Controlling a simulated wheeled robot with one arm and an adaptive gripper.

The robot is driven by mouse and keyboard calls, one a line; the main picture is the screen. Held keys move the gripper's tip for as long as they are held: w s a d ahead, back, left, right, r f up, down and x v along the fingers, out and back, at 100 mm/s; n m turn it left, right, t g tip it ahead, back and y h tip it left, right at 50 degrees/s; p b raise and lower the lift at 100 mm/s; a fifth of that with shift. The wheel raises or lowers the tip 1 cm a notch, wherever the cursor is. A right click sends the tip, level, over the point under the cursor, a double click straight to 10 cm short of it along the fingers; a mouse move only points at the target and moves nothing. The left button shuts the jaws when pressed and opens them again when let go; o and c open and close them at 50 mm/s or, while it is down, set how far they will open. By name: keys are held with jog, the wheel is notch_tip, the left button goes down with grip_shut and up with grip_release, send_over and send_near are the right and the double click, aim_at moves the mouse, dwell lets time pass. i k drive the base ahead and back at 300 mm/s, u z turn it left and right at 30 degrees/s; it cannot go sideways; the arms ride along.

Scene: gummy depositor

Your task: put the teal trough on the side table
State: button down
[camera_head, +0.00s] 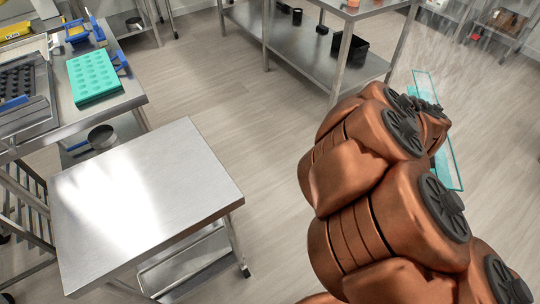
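A translucent teal trough (447,166) is at the right, beyond my copper-coloured arm. It is long and narrow, with one end above and one below the arm's far end, which hides its middle. It appears raised off the floor beside that end. My gripper's fingers are hidden behind the arm, so I cannot tell whether they hold the trough. A bare steel side table (145,200) stands at the front left, well apart from the trough.
A counter at the left holds a teal mold tray (94,76) and blue-handled tools. A small pan (101,137) sits below its edge. A steel rack (300,45) with a black bin (350,49) stands at the back. Open floor (235,110) lies between.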

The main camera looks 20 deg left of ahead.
aim_at(141, 204)
jog(key=u, duration=0.15)
jog(key=i, duration=2.35)
jog(key=z, duration=4.15)
jog(key=k, duration=1.45)
jog(key=z, duration=0.35)
